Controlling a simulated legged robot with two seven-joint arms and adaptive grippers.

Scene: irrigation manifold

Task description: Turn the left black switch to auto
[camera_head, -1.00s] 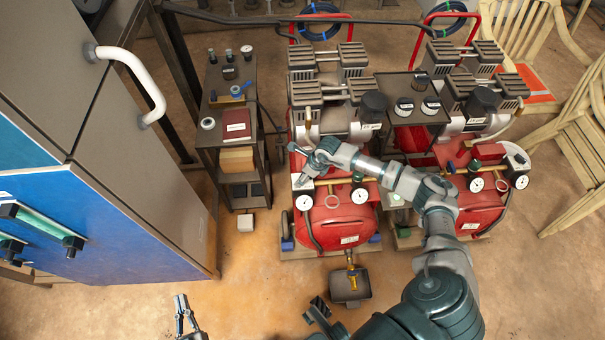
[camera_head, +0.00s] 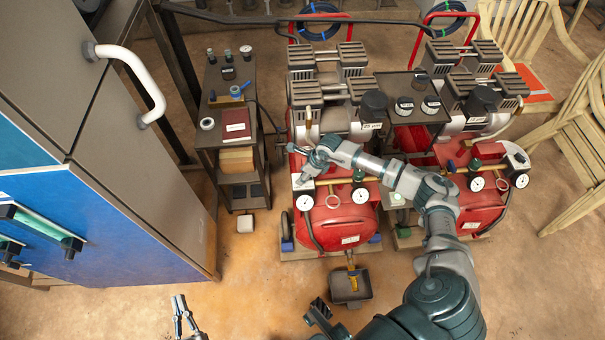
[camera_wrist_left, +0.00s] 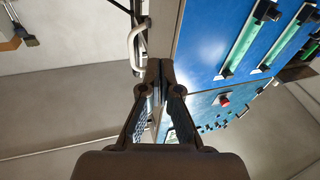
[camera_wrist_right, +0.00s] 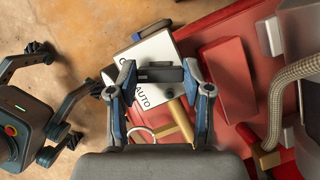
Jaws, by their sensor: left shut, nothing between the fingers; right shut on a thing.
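The left black switch (camera_wrist_right: 158,75) sits on a white plate (camera_wrist_right: 146,56) marked AUTO, on the left red compressor. My right gripper (camera_wrist_right: 157,80) is shut on this switch, with one finger on each side of it in the right wrist view. In the head view my right gripper (camera_head: 301,165) reaches the front left of the left compressor (camera_head: 340,218) and hides most of the switch. My left gripper (camera_head: 182,306) is shut and empty, low at the left of the head view. Its closed fingertips (camera_wrist_left: 155,75) show in the left wrist view.
A second compressor (camera_head: 478,212) stands to the right. A brass piece and gauges (camera_head: 361,196) are close to my right gripper. A dark cart (camera_head: 208,139) stands left of the compressors. A blue-fronted cabinet (camera_head: 105,238) is at the left.

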